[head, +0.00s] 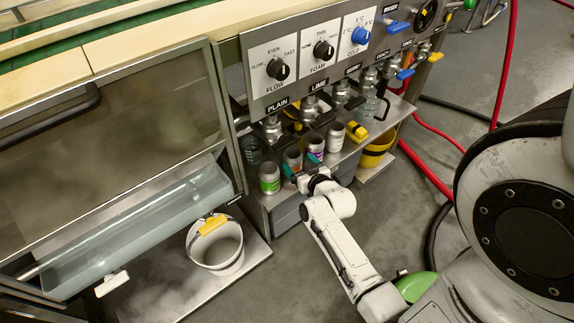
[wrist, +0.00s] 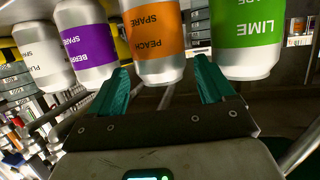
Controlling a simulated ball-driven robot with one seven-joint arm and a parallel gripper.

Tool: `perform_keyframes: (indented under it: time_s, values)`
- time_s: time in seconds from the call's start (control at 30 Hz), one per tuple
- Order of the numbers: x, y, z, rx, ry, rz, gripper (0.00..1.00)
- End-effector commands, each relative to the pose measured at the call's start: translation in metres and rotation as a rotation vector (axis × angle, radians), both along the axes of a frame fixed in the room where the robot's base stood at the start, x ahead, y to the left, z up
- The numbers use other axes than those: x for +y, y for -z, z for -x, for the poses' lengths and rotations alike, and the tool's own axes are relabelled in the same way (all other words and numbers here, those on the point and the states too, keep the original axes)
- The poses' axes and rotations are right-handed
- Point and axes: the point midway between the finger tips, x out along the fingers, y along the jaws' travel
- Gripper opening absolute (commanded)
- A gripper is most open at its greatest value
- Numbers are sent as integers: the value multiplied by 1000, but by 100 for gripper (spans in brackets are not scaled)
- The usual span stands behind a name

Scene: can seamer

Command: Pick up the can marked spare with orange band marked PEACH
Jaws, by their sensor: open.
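The peach can (head: 293,157), silver with an orange band, stands in a row of cans on the metal shelf. In the wrist view the peach can (wrist: 153,40) shows the words PEACH and SPARE, with the lettering upside down. My gripper (head: 301,167) is at the front of the row, its teal fingers apart. In the wrist view my gripper (wrist: 163,70) is open, with the peach can ahead of the gap, nearer the left finger. I cannot tell how far the fingertips reach along its sides.
The green LIME can (wrist: 246,35) and purple BERRY can (wrist: 88,42) flank it closely. A white PLAIN can (wrist: 43,55) stands beyond. Above the shelf are taps and a dial panel (head: 310,90). A yellow bucket (head: 378,150) and a white bucket (head: 216,245) stand nearby.

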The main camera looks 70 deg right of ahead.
Motion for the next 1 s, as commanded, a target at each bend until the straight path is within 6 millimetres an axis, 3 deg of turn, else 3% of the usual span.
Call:
perform_keyframes:
  time_s: [0.6,0.87,1.0]
  values:
    - [-40,24,-45,2,1,0,82]
    - [-42,24,-48,1,0,0,82]
    - [-42,24,-48,1,0,0,71]
